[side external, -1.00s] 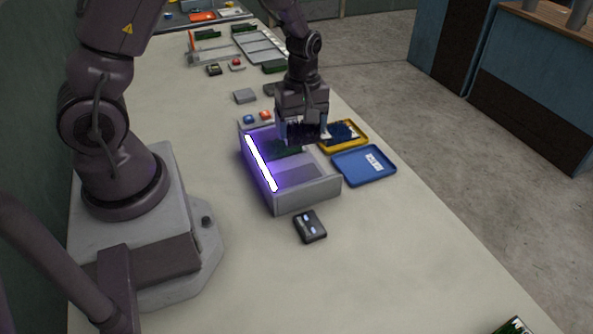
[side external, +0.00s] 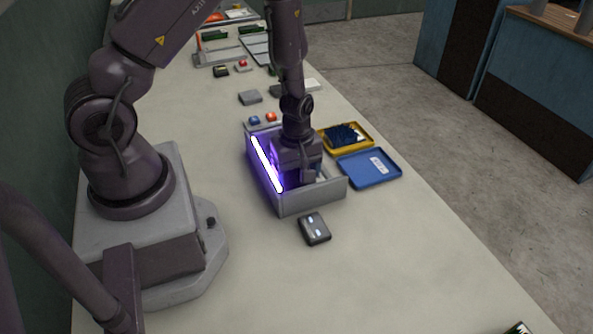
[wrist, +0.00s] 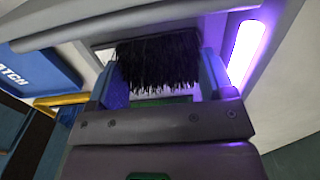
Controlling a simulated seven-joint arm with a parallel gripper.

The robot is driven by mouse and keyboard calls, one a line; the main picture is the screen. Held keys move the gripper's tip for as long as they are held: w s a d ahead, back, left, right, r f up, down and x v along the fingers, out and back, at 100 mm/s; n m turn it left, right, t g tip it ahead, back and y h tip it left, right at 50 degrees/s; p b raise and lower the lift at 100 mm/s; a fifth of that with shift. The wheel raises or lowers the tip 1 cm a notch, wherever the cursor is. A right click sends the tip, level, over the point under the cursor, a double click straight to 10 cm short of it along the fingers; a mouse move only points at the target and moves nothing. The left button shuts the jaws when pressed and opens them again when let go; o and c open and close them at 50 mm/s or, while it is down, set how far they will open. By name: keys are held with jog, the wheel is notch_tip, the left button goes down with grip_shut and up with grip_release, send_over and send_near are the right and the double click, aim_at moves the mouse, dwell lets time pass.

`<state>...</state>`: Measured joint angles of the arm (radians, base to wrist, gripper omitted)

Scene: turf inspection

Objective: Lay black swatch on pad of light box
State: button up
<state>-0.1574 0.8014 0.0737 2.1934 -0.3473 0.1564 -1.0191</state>
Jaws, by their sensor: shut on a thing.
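The light box (side external: 318,200) is a grey open-topped box with a glowing violet-white tube (side external: 266,165) along its left wall. My gripper (side external: 298,182) is down inside the box, beside the tube. In the wrist view my gripper's blue fingers are shut on the black swatch (wrist: 158,62), a patch of dark bristles, with one finger on each side of it. The tube also shows in the wrist view (wrist: 244,52), at the upper right. The pad is mostly hidden under my gripper and the swatch, so I cannot tell whether the swatch touches it.
A yellow tray (side external: 364,145) with dark blue-black contents and a blue labelled tray (side external: 383,180) stand right of the box. A dark two-light device (side external: 314,228) sits in front. Blue (side external: 255,120) and red (side external: 271,117) buttons are behind. The front bench is mostly clear.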

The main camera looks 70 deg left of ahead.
jog(key=o, duration=0.6)
jog(key=shift+f, duration=0.15)
notch_tip(320, 180, up, 12)
notch_tip(320, 180, up, 13)
jog(key=m+t+h, duration=0.1)
jog(key=m+t, duration=0.2)
jog(key=m, duration=0.5)
send_over(296, 174)
jog(key=s+d, duration=0.2)
jog(key=d, duration=0.3)
jog(key=shift+s+d+r+m+t+y, duration=0.15)
jog(key=shift+s+d+r+m+t, duration=0.25)
jog(key=shift+s+r+m, duration=1.15)
jog(key=shift+s+d+r+m+t+y, duration=0.2)
jog(key=shift+s+r+m+t, duration=0.25)
jog(key=shift+s+r+m, duration=1.1)
jog(key=shift+s+d+r+m+t+y, duration=0.15)
jog(key=shift+s+d+r+m+t, duration=0.25)
jog(key=shift+s+r+m, duration=1.15)
jog(key=shift+w+a+f+m, duration=0.1)
jog(key=shift+w+f+m, duration=0.2)
jog(key=shift+w, duration=0.3)
